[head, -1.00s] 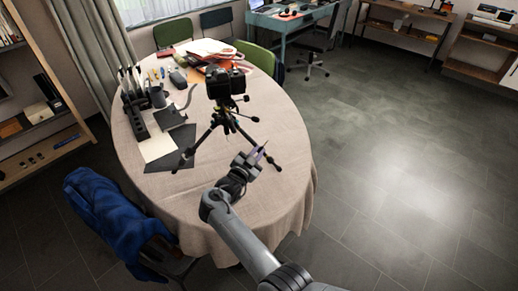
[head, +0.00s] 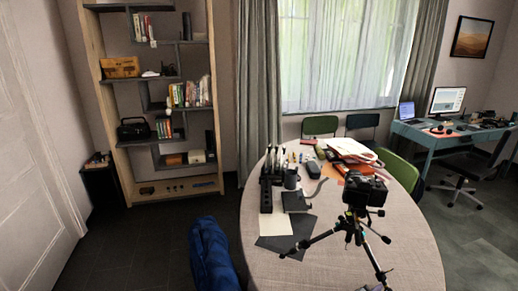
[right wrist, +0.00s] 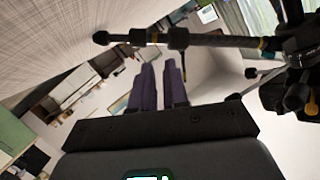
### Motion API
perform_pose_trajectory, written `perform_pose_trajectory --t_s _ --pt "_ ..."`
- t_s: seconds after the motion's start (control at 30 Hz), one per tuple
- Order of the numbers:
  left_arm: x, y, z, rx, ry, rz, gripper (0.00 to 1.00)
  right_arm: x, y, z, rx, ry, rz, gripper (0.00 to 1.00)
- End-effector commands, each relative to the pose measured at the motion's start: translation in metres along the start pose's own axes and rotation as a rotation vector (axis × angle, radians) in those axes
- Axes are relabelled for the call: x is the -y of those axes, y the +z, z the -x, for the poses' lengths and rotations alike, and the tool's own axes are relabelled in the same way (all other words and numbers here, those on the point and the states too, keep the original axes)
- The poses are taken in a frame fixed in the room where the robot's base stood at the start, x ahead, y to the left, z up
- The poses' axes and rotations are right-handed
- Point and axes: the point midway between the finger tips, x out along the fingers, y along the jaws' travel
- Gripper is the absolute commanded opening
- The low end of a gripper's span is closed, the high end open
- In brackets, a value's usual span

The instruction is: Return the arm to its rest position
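My right gripper (right wrist: 160,80) shows in the right wrist view, with two purple fingers close together and nothing seen between them. A black tripod leg (right wrist: 205,40) crosses just beyond the fingertips; contact cannot be told. In the head view the tripod (head: 352,228) stands upright on the oval table (head: 400,235) with a black camera (head: 365,190) on top. Only a small tip at the bottom edge of the head view appears to be my right gripper. My left gripper is not in view.
Papers, red folders (head: 350,152), a black holder (head: 266,190) and sheets lie on the table's far and left parts. A bookshelf (head: 150,100) and desk (head: 440,145) stand behind. The table's right side is clear.

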Motion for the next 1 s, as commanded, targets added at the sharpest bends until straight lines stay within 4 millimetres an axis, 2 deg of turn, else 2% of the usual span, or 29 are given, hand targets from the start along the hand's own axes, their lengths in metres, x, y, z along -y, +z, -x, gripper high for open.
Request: perform_pose_trajectory --t_s 0.03,0.17,0.27,0.37,0.5,0.6,0.7,0.9,1.0 --pt "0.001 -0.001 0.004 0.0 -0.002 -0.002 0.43 -0.015 0.004 0.0 0.056 -0.03 0.024 0.14" --pt "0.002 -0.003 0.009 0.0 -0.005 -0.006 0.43 -0.042 0.02 0.021 0.253 -0.152 0.134 0.14" --pt "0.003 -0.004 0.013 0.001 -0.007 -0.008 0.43 -0.061 0.032 0.058 0.416 -0.257 0.266 0.14" --pt "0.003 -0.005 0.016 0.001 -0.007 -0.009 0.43 -0.082 0.04 0.104 0.566 -0.352 0.419 0.14" --pt "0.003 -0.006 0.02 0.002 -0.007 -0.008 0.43 -0.118 0.043 0.179 0.756 -0.465 0.653 0.14" --pt "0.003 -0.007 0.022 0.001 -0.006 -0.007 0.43 -0.147 0.038 0.231 0.873 -0.53 0.821 0.14" --pt "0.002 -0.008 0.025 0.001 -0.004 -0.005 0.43 -0.174 0.028 0.275 0.964 -0.578 0.969 0.14" --pt "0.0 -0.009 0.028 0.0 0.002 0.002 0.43 -0.224 -0.003 0.347 1.106 -0.646 1.236 0.14" --pt "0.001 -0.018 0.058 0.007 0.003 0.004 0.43 -0.206 -0.031 0.352 1.101 -0.644 1.227 0.14"
